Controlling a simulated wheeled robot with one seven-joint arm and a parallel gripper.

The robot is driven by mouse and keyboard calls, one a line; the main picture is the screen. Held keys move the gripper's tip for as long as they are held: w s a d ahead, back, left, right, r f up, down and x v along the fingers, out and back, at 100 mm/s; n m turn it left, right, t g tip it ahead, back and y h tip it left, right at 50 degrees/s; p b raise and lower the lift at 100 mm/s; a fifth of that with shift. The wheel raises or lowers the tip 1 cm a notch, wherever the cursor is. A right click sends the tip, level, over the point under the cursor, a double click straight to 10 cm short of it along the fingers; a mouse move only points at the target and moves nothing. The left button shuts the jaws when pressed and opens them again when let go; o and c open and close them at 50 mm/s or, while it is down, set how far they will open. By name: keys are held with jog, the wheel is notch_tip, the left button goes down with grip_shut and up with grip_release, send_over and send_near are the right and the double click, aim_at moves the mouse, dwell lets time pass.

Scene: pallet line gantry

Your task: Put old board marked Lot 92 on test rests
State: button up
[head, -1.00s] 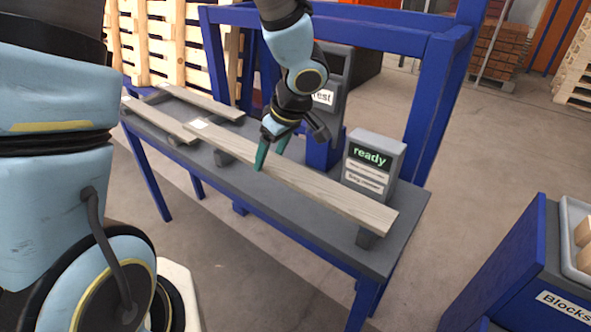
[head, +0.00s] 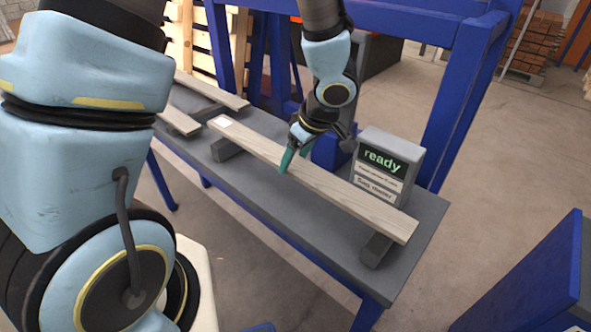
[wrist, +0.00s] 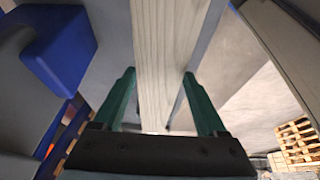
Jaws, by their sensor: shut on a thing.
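A long pale grey wooden board (head: 330,186) with a white label near its far left end lies lengthwise above the grey bench. The label is too small to read. Two dark rests show under it, one near the left end (head: 226,150) and one near the right end (head: 376,251). Whether the board touches them or hangs slightly above cannot be told. My gripper (head: 288,167) is shut on the board near its middle, from above. In the wrist view, the green fingers (wrist: 160,92) stand on either side of the board (wrist: 165,50).
Two other boards (head: 212,91) (head: 180,120) lie at the bench's left end. A display box reading "ready" (head: 385,165) stands close behind the held board's right part. Blue gantry posts (head: 465,95) rise behind the bench (head: 290,215). A blue stand (head: 540,285) is at lower right.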

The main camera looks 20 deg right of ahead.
aim_at(297, 165)
notch_tip(297, 165, down, 3)
jog(key=shift+f+b, duration=0.2)
jog(key=shift+b, duration=0.15)
jog(key=shift+r, duration=0.1)
jog(key=o, duration=1.6)
